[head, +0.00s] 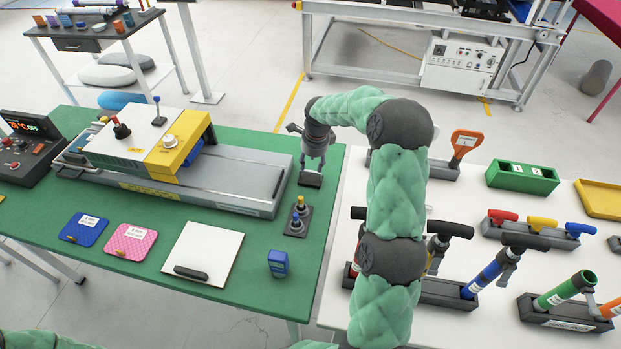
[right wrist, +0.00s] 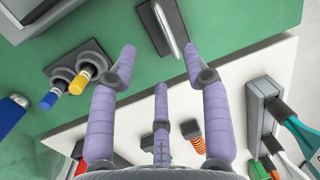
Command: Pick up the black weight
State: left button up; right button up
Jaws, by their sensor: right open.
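A small black block (head: 311,180) sits on the green table near its right edge, below my right gripper (head: 314,165). In the right wrist view a dark rectangular block (right wrist: 160,22) with a silver bar lies just beyond the fingertips. My right gripper (right wrist: 160,55) is open, its fingers apart and nothing between them. A second black piece, a rounded bar (head: 190,272), lies on a white board (head: 204,248). I cannot tell for certain which black piece is the weight. My left gripper is not in view.
A dark holder with two knobbed pieces (head: 297,216) stands close to the block. A grey and yellow machine (head: 190,165) stands to the left. A blue item (head: 278,263) is at the front. The white table (head: 335,290) at right carries several pumps and racks.

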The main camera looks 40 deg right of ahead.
aim_at(310, 172)
jog(key=f, duration=0.2)
jog(key=w+f+b, duration=0.1)
jog(key=f, duration=0.2)
jog(key=w+f+b, duration=0.1)
jog(key=f, duration=0.1)
jog(key=shift+d+f, duration=0.4)
grip_shut()
